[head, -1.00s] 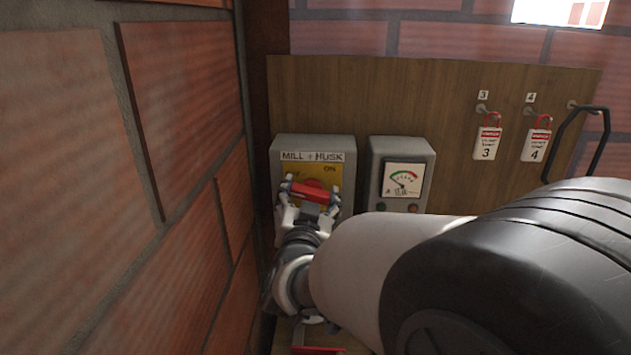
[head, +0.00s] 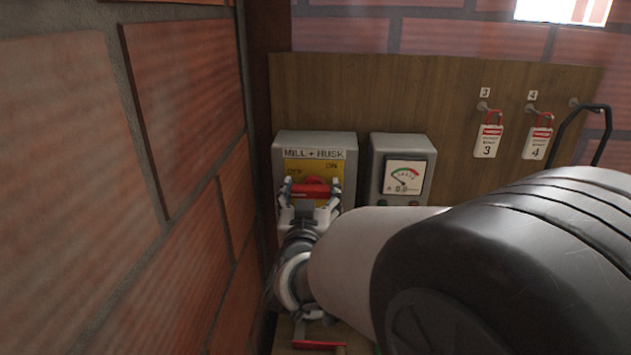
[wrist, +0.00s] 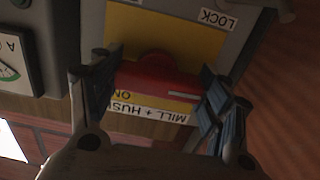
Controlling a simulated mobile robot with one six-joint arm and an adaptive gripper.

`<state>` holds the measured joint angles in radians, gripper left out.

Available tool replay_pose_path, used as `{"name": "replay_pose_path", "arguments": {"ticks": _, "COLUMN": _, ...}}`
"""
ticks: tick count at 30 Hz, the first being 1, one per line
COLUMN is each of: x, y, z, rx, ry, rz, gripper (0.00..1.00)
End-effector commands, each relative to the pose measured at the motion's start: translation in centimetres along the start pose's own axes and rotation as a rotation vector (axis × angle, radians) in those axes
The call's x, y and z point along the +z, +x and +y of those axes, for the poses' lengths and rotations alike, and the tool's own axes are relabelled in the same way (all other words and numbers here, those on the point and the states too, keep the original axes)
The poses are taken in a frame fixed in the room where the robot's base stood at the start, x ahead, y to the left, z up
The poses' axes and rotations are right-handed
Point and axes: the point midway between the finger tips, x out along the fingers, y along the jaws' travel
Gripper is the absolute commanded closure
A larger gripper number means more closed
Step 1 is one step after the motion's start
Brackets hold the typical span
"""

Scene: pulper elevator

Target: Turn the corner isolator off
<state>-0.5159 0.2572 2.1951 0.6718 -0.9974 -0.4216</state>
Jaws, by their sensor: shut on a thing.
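The grey isolator box labelled MILL + HUSK (head: 316,138) is on the wooden board in the corner. Its yellow plate reads OFF at left and ON at right. Its red handle (head: 316,187) lies about level across the plate. My gripper (head: 313,190) is shut on the handle, one finger at each end. In the wrist view, which looks upside down, the red handle (wrist: 155,82) spans between both fingers, with a LOCK label (wrist: 217,18) on the box beyond. The handle's exact pointing is partly covered by the fingers.
A meter box (head: 403,150) stands just right, its needle at the low left end and its display showing about 0.0. Red padlocks with tags 3 (head: 488,140) and 4 (head: 538,142) hang further right. A brick wall (head: 190,100) is close on the left.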

Motion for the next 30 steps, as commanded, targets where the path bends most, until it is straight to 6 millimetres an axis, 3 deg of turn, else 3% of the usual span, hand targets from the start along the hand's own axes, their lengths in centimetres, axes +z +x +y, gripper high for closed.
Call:
{"name": "replay_pose_path", "arguments": {"ticks": 1, "x": -0.1, "y": 0.0, "z": 0.0, "rx": 0.000, "ry": -0.004, "rz": 0.002, "gripper": 0.54}}
{"name": "replay_pose_path", "arguments": {"ticks": 2, "x": -0.1, "y": 0.0, "z": 0.0, "rx": 0.000, "ry": -0.004, "rz": 0.002, "gripper": 0.30}}
{"name": "replay_pose_path", "arguments": {"ticks": 11, "x": 0.0, "y": 0.0, "z": 0.0, "rx": 0.000, "ry": -0.002, "rz": 0.001, "gripper": 0.10}}
{"name": "replay_pose_path", "arguments": {"ticks": 23, "x": 0.0, "y": -0.3, "z": 0.0, "rx": -0.001, "ry": 0.000, "rz": 0.001, "gripper": 0.10}}
{"name": "replay_pose_path", "arguments": {"ticks": 30, "x": -0.1, "y": -4.0, "z": -0.2, "rx": -0.005, "ry": 0.000, "rz": 0.002, "gripper": 0.10}}
